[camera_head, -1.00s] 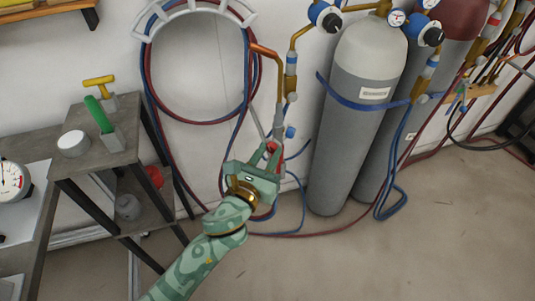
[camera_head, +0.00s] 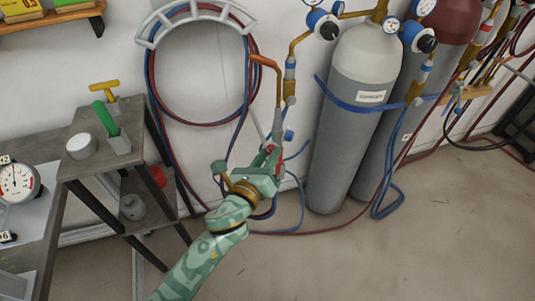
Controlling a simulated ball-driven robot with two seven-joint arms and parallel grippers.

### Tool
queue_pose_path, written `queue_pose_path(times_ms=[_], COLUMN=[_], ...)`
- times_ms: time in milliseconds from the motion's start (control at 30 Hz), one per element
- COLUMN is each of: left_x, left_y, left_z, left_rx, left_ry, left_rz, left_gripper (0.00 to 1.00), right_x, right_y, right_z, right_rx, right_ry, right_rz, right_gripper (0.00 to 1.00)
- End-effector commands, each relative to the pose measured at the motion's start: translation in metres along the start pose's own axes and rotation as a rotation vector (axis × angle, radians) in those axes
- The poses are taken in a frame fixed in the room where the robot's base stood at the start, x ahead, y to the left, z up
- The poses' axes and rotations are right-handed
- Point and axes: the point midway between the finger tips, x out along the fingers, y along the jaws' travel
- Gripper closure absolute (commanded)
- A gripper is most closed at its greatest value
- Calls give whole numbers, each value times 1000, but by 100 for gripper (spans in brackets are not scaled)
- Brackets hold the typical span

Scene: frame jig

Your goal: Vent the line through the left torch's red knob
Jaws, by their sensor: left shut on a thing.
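The left torch (camera_head: 289,88) hangs upright against the wall, with a copper tip bent over to the left at its top. Its blue knob (camera_head: 289,135) shows at the right of its lower end. Its red knob (camera_head: 272,152) is at the lower left, mostly hidden by my left gripper (camera_head: 268,160). That gripper comes up from below and is shut on the red knob; the fingertips are small and partly covered by the hand. My right gripper is not in view.
Red and blue hoses (camera_head: 152,110) loop on a wall hanger beside the torch. A grey gas cylinder (camera_head: 345,150) stands close to the right. The floor in front is clear.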

Motion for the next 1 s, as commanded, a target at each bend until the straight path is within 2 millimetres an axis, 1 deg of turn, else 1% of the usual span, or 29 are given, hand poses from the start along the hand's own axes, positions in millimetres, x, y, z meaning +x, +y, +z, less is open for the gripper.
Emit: queue_pose_path(times_ms=[33, 600, 800, 1000], left_x=[0, 0, 0, 0], left_y=[-2, -2, -1, -1], left_z=[2, 2, 2, 2], left_rx=[-44, -568, -705, -795], left_ry=[2, 29, 36, 40], left_rz=[0, 0, 0, 0], left_gripper=[99, 99, 99, 99], right_x=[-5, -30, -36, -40], right_y=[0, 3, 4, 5], right_z=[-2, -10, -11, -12], right_rx=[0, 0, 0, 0], right_ry=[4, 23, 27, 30], right_rz=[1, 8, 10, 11], right_gripper=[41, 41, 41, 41])
